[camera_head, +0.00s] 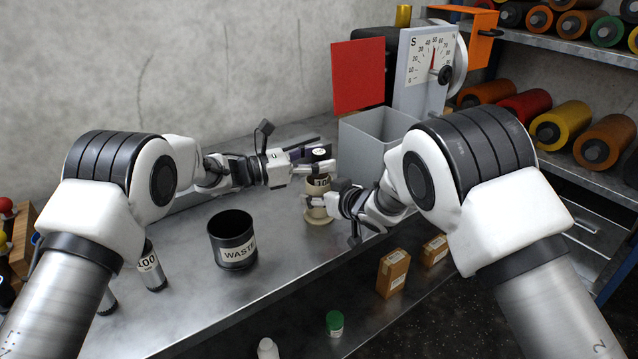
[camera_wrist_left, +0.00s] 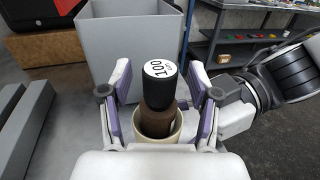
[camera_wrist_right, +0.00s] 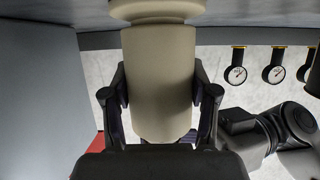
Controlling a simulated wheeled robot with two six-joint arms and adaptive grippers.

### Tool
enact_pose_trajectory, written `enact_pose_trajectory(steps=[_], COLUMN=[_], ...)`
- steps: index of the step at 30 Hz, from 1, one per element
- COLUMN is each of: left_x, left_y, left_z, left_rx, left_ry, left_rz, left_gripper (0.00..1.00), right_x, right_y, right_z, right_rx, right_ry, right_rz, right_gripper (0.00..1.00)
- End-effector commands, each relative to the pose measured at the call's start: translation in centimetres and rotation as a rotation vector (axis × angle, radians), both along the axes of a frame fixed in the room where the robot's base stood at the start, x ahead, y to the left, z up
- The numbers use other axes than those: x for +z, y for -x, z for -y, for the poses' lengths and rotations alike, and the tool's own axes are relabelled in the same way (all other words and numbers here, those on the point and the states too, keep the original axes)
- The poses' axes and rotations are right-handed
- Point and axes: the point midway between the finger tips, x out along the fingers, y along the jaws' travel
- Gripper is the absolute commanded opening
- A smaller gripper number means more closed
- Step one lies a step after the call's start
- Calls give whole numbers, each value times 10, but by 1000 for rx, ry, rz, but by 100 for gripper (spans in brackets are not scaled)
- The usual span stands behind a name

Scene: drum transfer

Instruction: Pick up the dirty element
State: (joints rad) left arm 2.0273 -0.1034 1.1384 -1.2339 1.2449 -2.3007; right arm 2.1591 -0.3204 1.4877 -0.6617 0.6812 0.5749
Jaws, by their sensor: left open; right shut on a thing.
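A brown element with a black cap and a round white "100" label (camera_wrist_left: 160,85) stands upright in the open top of a beige housing (camera_wrist_left: 150,145). The housing stands on the bench in the head view (camera_head: 318,214). My left gripper (camera_head: 312,165) is open, with one purple-padded finger on either side of the capped element. These fingers also show in the left wrist view (camera_wrist_left: 160,97), with gaps beside the cap. My right gripper (camera_head: 330,195) is shut on the beige housing, gripping its sides in the right wrist view (camera_wrist_right: 160,90). The element's lower part is hidden inside the housing.
A black WASTE bin (camera_head: 234,252) stands left of the housing. A grey box (camera_head: 362,150) is close behind it, beside a dial scale (camera_head: 428,65). Two cardboard boxes (camera_head: 393,273) lie on a lower shelf.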

Motion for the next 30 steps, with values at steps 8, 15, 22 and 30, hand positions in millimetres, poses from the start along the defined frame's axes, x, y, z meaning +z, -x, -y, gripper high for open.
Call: enact_pose_trajectory(steps=[8, 15, 22, 30], left_x=[0, 1, 9, 71], left_y=[0, 0, 0, 0], left_z=[-1, -1, -1, -1], left_rx=[1, 1, 1, 2], left_ry=[0, 1, 2, 2], left_rz=[-1, 0, 2, 6], left_gripper=[19, 0, 0, 0], right_x=[-1, -1, -1, -2], right_y=[0, 0, 0, 0], right_z=[0, 0, 0, 0], right_rx=[0, 0, -1, 0], right_ry=[0, 0, 1, 1], right_rz=[-2, -2, -2, -3], right_gripper=[0, 0, 0, 0])
